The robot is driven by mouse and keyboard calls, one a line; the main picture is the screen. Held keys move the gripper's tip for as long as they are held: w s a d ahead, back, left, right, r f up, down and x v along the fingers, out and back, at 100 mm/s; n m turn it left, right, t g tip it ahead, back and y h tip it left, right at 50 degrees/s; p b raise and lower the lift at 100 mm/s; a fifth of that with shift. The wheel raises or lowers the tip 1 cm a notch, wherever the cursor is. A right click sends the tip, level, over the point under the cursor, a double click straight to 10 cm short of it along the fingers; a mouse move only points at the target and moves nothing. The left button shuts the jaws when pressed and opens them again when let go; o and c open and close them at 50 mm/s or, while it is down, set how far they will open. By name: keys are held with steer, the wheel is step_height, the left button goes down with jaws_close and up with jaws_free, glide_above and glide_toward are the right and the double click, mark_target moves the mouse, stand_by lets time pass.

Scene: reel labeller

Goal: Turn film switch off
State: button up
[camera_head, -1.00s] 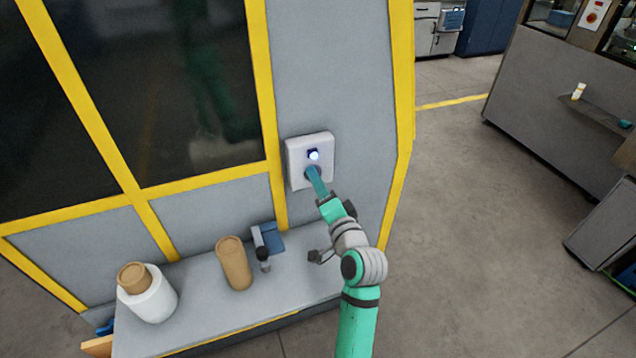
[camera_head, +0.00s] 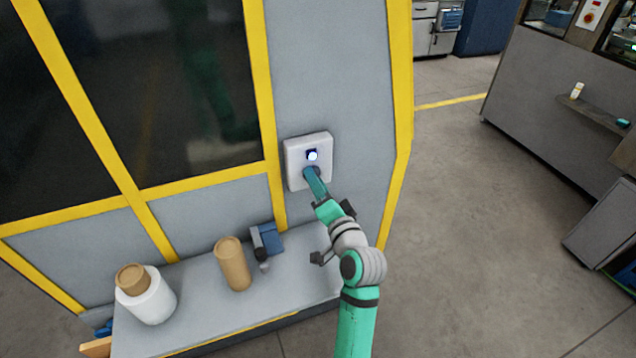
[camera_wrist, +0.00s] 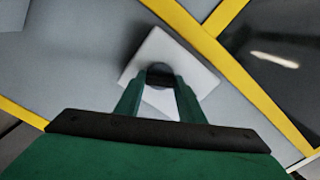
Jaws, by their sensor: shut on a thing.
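The film switch is on a white box (camera_head: 323,176) fixed to the grey machine panel, with a lit blue-white lamp (camera_head: 312,155) at its upper middle. In the wrist view the white box (camera_wrist: 190,75) shows tilted, with a dark round knob (camera_wrist: 159,75) on its face. My gripper (camera_head: 312,172) reaches up to the box below the lamp. In the wrist view my gripper (camera_wrist: 159,82) has its two green fingers on either side of the knob, shut on it. The knob's lower part and its pointing direction cannot be made out.
Below the box, a grey ledge (camera_head: 200,315) carries a brown cardboard roll (camera_head: 233,264), a white reel with a brown core (camera_head: 148,298) and a small blue-and-grey device (camera_head: 267,240). Yellow frame bars (camera_head: 262,90) edge the panel. The floor (camera_head: 470,220) at right is open.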

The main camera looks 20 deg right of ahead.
steer(key=shift+n, duration=6)
steer(key=shift+d, duration=0.1)
steer(key=o, duration=1)
steer(key=shift+o, duration=0.2)
steer(key=s, duration=1)
steer(key=shift+s+d, duration=0.15)
steer(key=shift+s, duration=0.2)
